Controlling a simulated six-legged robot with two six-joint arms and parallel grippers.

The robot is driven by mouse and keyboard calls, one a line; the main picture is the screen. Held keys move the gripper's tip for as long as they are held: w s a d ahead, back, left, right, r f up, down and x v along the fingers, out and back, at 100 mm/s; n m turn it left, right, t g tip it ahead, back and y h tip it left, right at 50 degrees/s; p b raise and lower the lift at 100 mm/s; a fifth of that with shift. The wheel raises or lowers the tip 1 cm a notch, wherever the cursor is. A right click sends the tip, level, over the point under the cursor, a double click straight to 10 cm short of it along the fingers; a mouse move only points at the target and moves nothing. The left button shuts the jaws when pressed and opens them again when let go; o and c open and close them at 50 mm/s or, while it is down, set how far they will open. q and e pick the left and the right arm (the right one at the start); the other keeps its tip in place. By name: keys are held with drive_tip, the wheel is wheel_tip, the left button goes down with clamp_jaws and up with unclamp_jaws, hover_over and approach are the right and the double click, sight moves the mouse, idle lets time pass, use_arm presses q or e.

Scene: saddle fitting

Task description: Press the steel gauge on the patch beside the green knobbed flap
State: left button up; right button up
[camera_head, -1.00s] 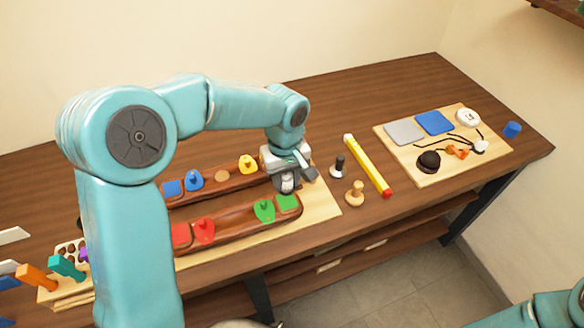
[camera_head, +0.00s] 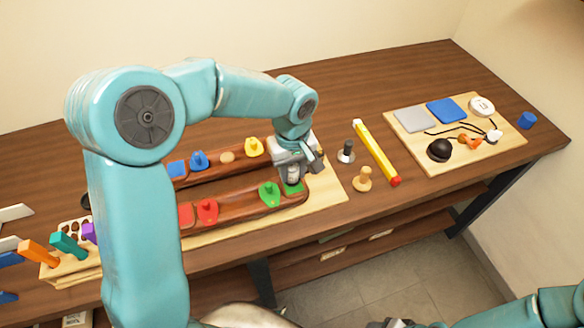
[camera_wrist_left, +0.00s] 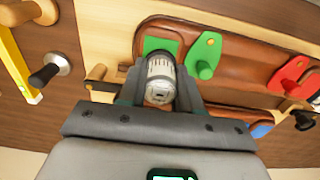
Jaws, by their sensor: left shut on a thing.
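The green knobbed flap (camera_head: 269,194) lies at the right end of the front brown saddle strip (camera_head: 238,203); it also shows in the left wrist view (camera_wrist_left: 205,52). The green patch (camera_head: 293,187) is beside it, at the strip's end, partly covered by my gripper and the gauge; it shows as a green square in the left wrist view (camera_wrist_left: 158,45). My left gripper (camera_head: 293,168) is shut on the steel gauge (camera_wrist_left: 161,78), a silvery cylinder with dark marks. The gauge is over the patch's near edge in the wrist view; I cannot tell whether it touches.
Red (camera_head: 207,210), blue (camera_head: 198,160) and yellow (camera_head: 253,147) knobbed flaps sit along the two strips. A dark-handled tool (camera_head: 347,151), a wooden knob (camera_head: 362,180) and a yellow bar (camera_head: 376,152) stand or lie to the right. A board with several items (camera_head: 460,176) lies beyond.

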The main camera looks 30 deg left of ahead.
use_arm(q)
drive_tip(key=shift+w, duration=0.2)
drive_tip(key=shift+s, duration=0.25)
drive_tip(key=shift+w+f, duration=0.2)
drive_tip(key=shift+f, duration=0.05)
drive_tip(key=shift+s+b, duration=0.15)
drive_tip(key=shift+b, duration=0.2)
drive_tip(key=shift+f, duration=0.3)
drive_tip(key=shift+f, duration=0.1)
drive_tip(key=shift+f+b, duration=0.2)
drive_tip(key=shift+b, duration=0.2)
drive_tip(key=shift+f, duration=0.15)
